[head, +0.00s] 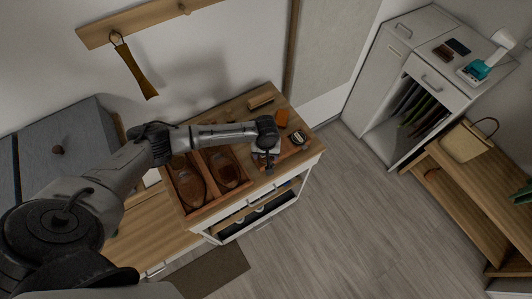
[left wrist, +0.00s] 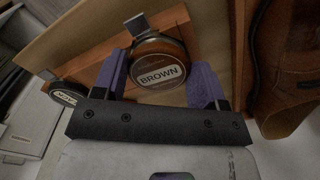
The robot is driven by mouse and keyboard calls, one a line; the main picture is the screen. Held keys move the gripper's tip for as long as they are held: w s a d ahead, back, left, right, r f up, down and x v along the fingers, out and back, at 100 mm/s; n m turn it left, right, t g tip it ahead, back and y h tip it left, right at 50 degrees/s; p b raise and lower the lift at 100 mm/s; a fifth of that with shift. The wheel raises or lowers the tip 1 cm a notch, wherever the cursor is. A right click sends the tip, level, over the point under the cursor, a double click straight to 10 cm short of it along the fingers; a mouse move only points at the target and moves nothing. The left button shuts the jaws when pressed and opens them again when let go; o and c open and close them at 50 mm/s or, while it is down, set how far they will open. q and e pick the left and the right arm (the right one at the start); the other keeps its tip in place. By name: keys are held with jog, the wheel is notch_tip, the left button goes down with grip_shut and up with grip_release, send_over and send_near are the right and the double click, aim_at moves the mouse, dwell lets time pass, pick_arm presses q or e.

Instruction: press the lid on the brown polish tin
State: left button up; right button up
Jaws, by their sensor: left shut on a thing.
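A round lid labelled BROWN (left wrist: 160,75) shows in the left wrist view, with a brown rim and its label towards the camera. My left gripper (left wrist: 162,88) is shut on it, with one purple finger at each side. I cannot tell how much of the brown tin's body is under the lid, or whether the lid is seated. In the head view my left gripper (head: 268,166) is over the right part of the wooden cabinet top and hides the brown tin. My right gripper is not in view.
A second dark tin with a pale label (head: 298,137) stands to the right of the gripper. An orange block (head: 281,117) and a wooden brush (head: 260,101) lie behind. Brown shoes (head: 226,169) sit in a tray to the left. The cabinet's right edge is close.

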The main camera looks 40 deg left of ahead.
pick_arm(q)
jog(key=shift+p, duration=0.55)
dwell(0.5)
dwell(0.4)
jog(key=o, duration=1)
jog(key=shift+o, duration=0.3)
jog(key=shift+r, duration=0.1)
jog(key=shift+r+p, duration=3.4)
jog(key=shift+p, duration=0.95)
jog(key=shift+c, duration=0.2)
grip_shut()
